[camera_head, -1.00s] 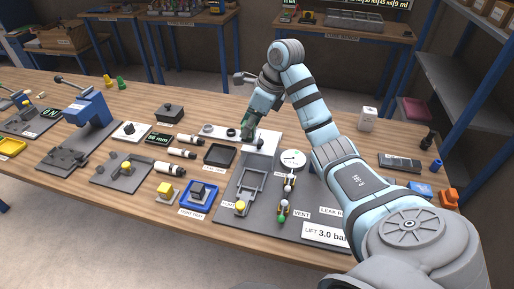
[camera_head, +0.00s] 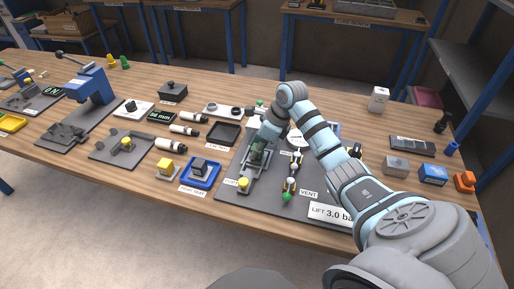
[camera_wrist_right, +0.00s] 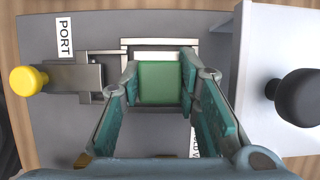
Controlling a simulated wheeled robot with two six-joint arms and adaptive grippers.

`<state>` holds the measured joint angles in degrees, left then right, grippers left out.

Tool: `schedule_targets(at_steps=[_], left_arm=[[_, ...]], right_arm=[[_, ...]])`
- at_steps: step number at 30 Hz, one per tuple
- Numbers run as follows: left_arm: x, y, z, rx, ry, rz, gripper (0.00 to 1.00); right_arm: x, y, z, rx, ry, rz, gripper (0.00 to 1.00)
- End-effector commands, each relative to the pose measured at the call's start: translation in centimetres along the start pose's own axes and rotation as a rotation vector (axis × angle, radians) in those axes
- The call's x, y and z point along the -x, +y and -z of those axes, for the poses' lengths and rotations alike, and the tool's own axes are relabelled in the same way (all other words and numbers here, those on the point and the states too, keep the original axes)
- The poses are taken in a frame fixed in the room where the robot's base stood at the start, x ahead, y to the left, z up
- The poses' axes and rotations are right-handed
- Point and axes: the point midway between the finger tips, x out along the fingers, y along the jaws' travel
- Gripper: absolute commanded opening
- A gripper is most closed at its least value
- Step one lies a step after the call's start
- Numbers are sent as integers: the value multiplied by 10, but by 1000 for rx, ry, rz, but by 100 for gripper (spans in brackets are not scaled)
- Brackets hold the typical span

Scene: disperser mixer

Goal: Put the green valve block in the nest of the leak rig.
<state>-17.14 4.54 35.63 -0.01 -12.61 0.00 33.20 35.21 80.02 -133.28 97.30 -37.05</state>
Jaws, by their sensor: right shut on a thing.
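My right gripper (camera_head: 258,152) points down over the nest of the leak rig, its fingers shut on the green valve block (camera_wrist_right: 160,83). In the right wrist view the block is between the two teal finger pads (camera_wrist_right: 156,88). The nest (camera_wrist_right: 126,46) is a grey rectangular frame, and the block appears inside its outline. I cannot tell whether the block touches the nest floor or is a little above it. In the head view the gripper mostly hides the block and the nest. My left gripper is not in view.
A port slide with a yellow knob (camera_wrist_right: 28,80) is beside the nest; the knob also shows in the head view (camera_head: 244,184). A black knob (camera_wrist_right: 300,97) is on the other side. Green-tipped valve levers (camera_head: 287,196) stand right of the nest. A blue tray (camera_head: 202,184) lies left of the rig.

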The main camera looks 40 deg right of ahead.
Motion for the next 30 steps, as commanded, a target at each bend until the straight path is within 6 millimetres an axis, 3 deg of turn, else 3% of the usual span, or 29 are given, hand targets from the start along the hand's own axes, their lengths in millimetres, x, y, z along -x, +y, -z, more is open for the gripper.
schedule_targets(at_steps=[3,10,14,24,30], left_arm=[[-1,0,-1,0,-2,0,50],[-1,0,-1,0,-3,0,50],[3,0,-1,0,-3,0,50],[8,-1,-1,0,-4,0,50],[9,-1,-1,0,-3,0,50]], right_arm=[[-1,0,0,0,0,0,38],[-1,0,0,0,0,0,38],[10,-1,-1,1,0,2,38],[98,-1,-1,2,0,4,38],[122,0,-2,1,-1,0,38]])
